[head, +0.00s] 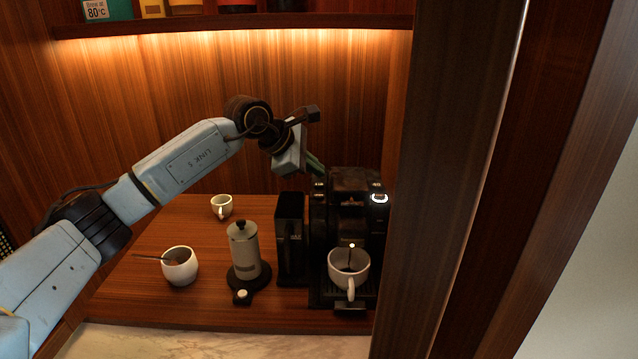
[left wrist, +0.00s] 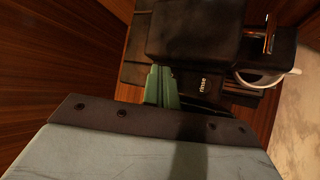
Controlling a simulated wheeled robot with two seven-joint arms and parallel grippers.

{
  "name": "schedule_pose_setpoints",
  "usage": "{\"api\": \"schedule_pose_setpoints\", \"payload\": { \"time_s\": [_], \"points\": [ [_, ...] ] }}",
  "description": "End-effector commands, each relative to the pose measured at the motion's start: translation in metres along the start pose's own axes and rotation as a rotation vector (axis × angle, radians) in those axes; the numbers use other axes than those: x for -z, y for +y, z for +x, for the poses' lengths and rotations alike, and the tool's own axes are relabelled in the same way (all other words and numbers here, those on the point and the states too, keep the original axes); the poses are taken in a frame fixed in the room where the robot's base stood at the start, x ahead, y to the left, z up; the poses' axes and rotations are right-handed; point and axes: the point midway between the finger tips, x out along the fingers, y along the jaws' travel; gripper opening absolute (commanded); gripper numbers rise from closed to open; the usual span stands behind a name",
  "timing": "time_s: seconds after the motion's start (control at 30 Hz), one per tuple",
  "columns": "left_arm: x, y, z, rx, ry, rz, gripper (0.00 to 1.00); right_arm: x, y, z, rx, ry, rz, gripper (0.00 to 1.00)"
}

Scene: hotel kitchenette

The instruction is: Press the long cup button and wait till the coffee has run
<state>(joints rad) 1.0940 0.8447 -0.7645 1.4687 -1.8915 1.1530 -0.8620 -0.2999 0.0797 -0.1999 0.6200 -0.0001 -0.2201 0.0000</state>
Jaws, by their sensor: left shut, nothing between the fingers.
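The black coffee machine (head: 350,184) stands at the right end of the counter. A button with a lit white ring (head: 379,198) shows at its right front; its label is too small to read. My left gripper (head: 318,171) is shut and empty, with its green fingertips at the machine's upper left corner. In the left wrist view, the green fingers (left wrist: 161,86) are together near a "rinse" label (left wrist: 203,86); I cannot tell whether they touch the machine. A white cup (head: 340,280) stands under the spout, with a thin dark line above it. My right gripper is out of view.
A moka-style pot (head: 244,252) stands left of the machine's black tank (head: 291,238). A white bowl with a spoon (head: 180,267) and a small white cup (head: 221,207) stand further left. A shelf (head: 230,25) hangs above, and a wooden panel (head: 430,180) closes the right side.

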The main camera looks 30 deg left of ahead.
Motion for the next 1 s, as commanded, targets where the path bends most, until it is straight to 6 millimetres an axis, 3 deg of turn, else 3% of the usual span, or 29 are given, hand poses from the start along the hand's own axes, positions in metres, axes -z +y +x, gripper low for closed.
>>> {"api": "schedule_pose_setpoints", "payload": {
  "time_s": [0.4, 1.0],
  "points": [
    [-0.022, 0.022, -0.03, 0.0, 0.0, 0.0, 0.0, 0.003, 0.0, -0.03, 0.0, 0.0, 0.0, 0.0],
    [-0.023, 0.023, -0.031, 0.0, 0.0, 0.0, 0.0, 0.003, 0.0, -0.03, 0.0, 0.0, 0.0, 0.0]
  ]
}}
